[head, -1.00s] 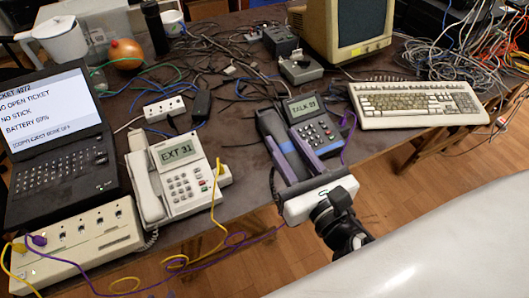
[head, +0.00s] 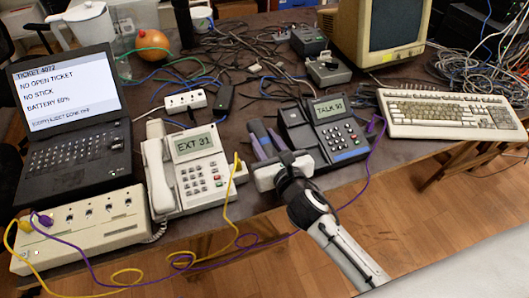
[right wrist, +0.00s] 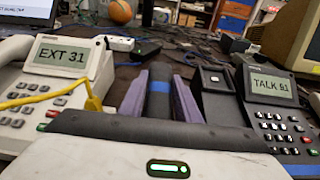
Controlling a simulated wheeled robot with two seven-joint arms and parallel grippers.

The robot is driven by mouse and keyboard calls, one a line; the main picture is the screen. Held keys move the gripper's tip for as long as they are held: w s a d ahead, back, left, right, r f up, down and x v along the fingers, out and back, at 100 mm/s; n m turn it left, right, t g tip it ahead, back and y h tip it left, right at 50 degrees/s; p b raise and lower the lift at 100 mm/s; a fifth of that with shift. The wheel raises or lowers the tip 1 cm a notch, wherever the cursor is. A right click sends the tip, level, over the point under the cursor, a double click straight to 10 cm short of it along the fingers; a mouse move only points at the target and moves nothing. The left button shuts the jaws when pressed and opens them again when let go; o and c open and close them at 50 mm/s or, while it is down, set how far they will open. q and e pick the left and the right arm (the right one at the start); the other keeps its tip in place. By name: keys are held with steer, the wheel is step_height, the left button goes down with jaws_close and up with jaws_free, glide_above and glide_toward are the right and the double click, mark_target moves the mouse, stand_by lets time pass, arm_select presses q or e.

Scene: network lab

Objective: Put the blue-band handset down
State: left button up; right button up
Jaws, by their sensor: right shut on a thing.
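The dark handset with a blue band (right wrist: 158,87) stands out between the two purple fingers of my right gripper (right wrist: 158,100), which is shut on it. In the head view the right gripper (head: 267,146) holds the handset (head: 263,131) between the white phone and the dark phone, left of the dark phone. Whether the handset touches the table is unclear. My left gripper is not in view.
The white phone (head: 195,165) reads EXT 31 and has its own handset (head: 158,176) on its left. A yellow cable (head: 228,214) and a purple cable (head: 376,150) run nearby. A keyboard (head: 450,113) lies right of the dark phone. Cables clutter the table behind.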

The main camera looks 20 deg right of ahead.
mark_target(265, 150)
steer(key=shift+f+b, duration=0.65)
steer(key=shift+f, duration=1.2)
steer(key=o, duration=1.2)
steer(key=shift+s+r, duration=0.1)
steer(key=shift+s, duration=0.05)
steer(key=v, duration=1.1)
steer(key=shift+s+r, duration=0.1)
steer(key=shift+s, duration=0.25)
